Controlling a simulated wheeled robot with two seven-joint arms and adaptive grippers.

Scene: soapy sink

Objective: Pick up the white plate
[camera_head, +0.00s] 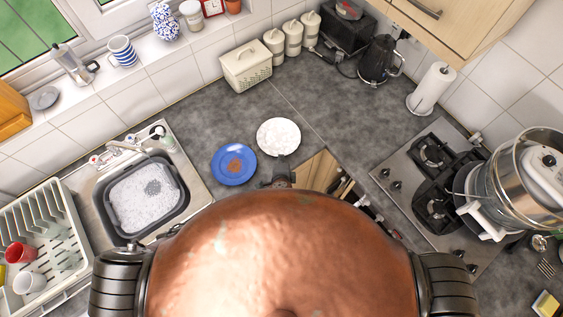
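The white plate (278,134) lies on the dark grey worktop near the middle of the head view, with some pale marks on it. A small dark part, which looks like a gripper (281,168), shows at the plate's near edge. I cannot tell which arm it belongs to, whether its fingers are open or shut, or whether it touches the plate. My copper-coloured body hides both arms and most of the near area. No other gripper can be made out.
A blue plate (229,173) with a brown stain lies just left of the white plate. A sink (101,192) with a soapy basin and a dish rack (22,240) stand at the left. A wooden board (316,168) and a gas hob (399,176) are at the right. Behind the plates is clear worktop.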

